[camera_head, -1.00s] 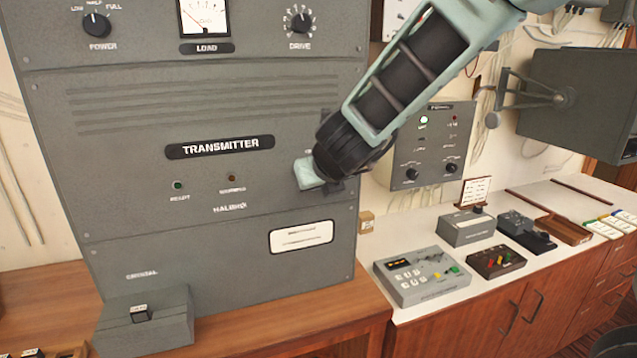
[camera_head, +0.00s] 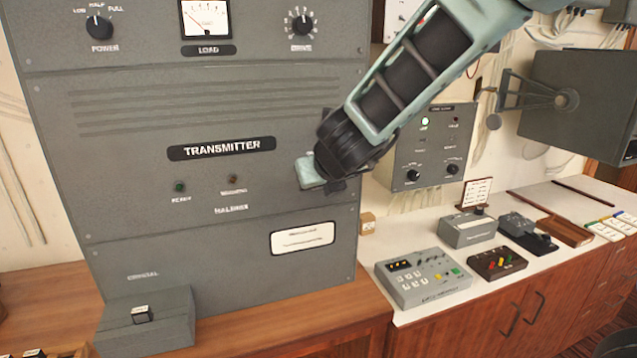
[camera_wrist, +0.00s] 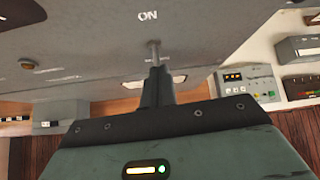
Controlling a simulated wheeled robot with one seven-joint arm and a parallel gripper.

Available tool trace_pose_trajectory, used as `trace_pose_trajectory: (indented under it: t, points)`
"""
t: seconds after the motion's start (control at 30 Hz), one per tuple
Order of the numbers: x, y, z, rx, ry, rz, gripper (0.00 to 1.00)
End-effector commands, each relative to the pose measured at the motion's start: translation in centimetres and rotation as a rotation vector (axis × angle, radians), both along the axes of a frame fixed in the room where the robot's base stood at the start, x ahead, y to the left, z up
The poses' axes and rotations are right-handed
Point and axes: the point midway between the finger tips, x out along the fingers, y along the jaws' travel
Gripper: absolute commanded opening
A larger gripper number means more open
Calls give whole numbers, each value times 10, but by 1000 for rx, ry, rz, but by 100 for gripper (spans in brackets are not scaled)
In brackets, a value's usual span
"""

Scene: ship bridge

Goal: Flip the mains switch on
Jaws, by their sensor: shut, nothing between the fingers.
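The mains switch's metal toggle lever (camera_wrist: 154,52) shows in the wrist view, below the white ON label on the grey transmitter panel (camera_wrist: 90,50). My gripper (camera_wrist: 157,72) is shut and empty. Its dark fingertips are right at the lever's lower end in the wrist view; I cannot tell whether they touch it. In the head view my wrist is at the right part of the transmitter (camera_head: 120,200) front, and the switch is hidden behind it.
A grey wall panel (camera_head: 430,145) with a lit green lamp is right of my arm. Small control boxes (camera_head: 423,278) stand on the white counter (camera_head: 400,238). A crystal box (camera_head: 150,322) juts out at the transmitter's lower left.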

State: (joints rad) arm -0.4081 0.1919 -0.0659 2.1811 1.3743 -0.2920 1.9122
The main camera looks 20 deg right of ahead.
Motion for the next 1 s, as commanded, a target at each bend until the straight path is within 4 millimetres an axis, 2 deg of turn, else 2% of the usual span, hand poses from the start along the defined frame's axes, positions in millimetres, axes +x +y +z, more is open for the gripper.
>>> trace_pose_trajectory:
  t: [1.0]
  points:
    - [1, 0, 20, 1, -1, -1, 0]
